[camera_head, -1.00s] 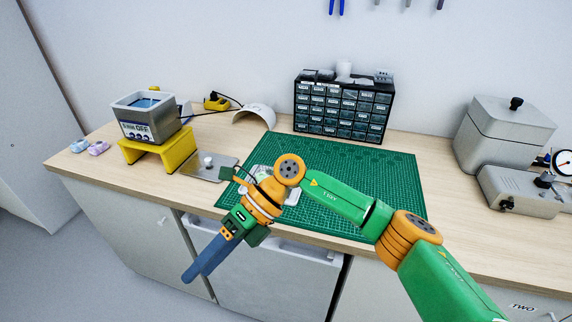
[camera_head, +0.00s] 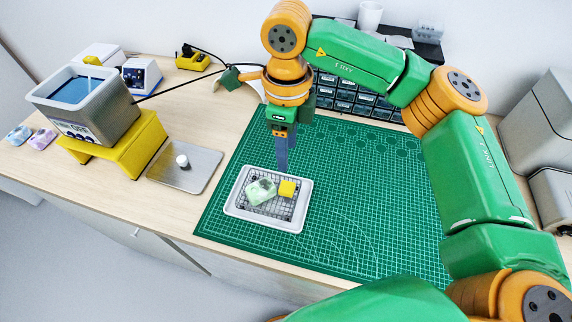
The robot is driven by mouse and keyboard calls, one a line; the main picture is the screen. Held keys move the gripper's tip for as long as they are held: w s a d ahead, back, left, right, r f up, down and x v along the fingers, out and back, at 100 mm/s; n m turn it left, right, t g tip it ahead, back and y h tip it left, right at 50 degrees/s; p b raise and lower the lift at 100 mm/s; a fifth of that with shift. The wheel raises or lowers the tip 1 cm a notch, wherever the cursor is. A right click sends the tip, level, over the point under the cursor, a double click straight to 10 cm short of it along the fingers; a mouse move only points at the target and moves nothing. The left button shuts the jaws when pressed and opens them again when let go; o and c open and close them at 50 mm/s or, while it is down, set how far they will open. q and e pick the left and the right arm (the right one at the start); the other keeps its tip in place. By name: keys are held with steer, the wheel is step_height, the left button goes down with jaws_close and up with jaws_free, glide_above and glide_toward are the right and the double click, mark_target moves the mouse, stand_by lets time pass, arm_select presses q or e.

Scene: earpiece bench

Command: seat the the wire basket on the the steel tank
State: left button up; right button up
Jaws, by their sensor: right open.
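The wire basket (camera_head: 270,208) is a dark mesh sitting in a white tray (camera_head: 230,208) on the green mat. A pale green piece (camera_head: 261,191) and a yellow block (camera_head: 287,188) show at it. The steel tank (camera_head: 112,118) stands at the left on a yellow stand (camera_head: 126,152); its top is open and blue liquid (camera_head: 70,89) shows inside. My right gripper (camera_head: 282,168) points down just above the back edge of the tray and basket, open, with nothing between its fingers. Its fingers are seen nearly edge-on. My left gripper is out of view.
A steel plate with a white knob (camera_head: 183,161) lies between stand and mat. Black cables (camera_head: 185,89) run behind the tank. A drawer cabinet (camera_head: 345,93) and a grey box (camera_head: 535,120) stand at the back. The mat (camera_head: 350,215) is mostly clear.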

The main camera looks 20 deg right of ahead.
mark_target(287, 186)
steer(key=shift+s+a+f+b, duration=0.25)
steer(key=shift+s+f+b, duration=0.2)
steer(key=shift+s, duration=0.15)
steer(key=shift+s+a+f+b, duration=0.2)
steer(key=shift+s+f+b, duration=0.2)
steer(key=shift+s, duration=0.2)
steer(key=shift+s+f+b, duration=0.2)
steer(key=shift+f+b, duration=0.5)
steer(key=shift+f, duration=0.1)
steer(key=f+b, duration=0.1)
steer(key=f, duration=0.1)
steer(key=w+f+b, duration=0.1)
steer(key=f+b, duration=0.2)
steer(key=shift+w+d+f, duration=0.2)
steer(key=shift+d+f, duration=0.05)
steer(key=shift+f, duration=0.1)
steer(key=shift+f+b, duration=0.35)
steer(key=shift+s, duration=0.1)
steer(key=shift+s+a+r, duration=0.1)
steer(key=shift+s+r, duration=0.05)
steer(key=shift+r, duration=0.1)
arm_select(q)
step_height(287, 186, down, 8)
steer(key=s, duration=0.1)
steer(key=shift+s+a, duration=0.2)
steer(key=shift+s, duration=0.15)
arm_select(e)
jaws_close()
